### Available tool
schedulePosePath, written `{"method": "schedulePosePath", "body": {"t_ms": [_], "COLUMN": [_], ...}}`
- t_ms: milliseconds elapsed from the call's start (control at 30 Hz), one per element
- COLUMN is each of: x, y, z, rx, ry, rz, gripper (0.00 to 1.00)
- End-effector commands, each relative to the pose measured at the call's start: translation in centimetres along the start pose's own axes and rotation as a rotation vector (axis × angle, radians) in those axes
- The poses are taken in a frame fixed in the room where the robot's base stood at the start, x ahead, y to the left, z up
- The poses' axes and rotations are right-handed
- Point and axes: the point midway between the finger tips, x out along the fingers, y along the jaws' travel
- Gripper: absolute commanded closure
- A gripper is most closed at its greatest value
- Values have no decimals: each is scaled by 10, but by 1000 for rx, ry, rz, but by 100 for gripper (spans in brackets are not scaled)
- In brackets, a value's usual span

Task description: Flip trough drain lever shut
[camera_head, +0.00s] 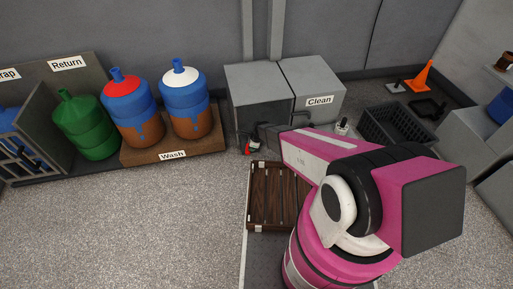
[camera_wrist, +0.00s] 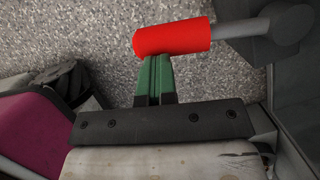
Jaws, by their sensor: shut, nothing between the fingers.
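The drain lever has a red grip (camera_wrist: 172,37) and a grey shaft (camera_wrist: 250,27) running right to a dark rounded pivot (camera_wrist: 290,18). In the wrist view the red grip lies across the picture just beyond my gripper (camera_wrist: 155,60). My green fingers are shut with nothing between them. Their tips meet the near edge of the grip in the picture; I cannot tell whether they touch it. In the head view a small red part of the lever (camera_head: 247,150) shows low at the front of the grey trough (camera_head: 262,98). My arm hides part of that area.
A slatted brown wooden pallet (camera_head: 268,195) lies in front of the trough. A Wash stand (camera_head: 200,146) with two drums is to the left, beside a green drum (camera_head: 85,125). A dark crate (camera_head: 395,125) and an orange cone (camera_head: 422,76) are to the right. Speckled floor at left is clear.

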Motion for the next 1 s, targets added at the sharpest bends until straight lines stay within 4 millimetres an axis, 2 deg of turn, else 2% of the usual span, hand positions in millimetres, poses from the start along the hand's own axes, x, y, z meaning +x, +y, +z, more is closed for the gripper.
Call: {"method": "schedulePosePath", "body": {"t_ms": [400, 1000], "x": [7, 7], "y": [3, 4], "z": [20, 21], "rx": [-4, -5], "ry": [1, 1], "rz": [3, 5], "gripper": [100, 100]}}
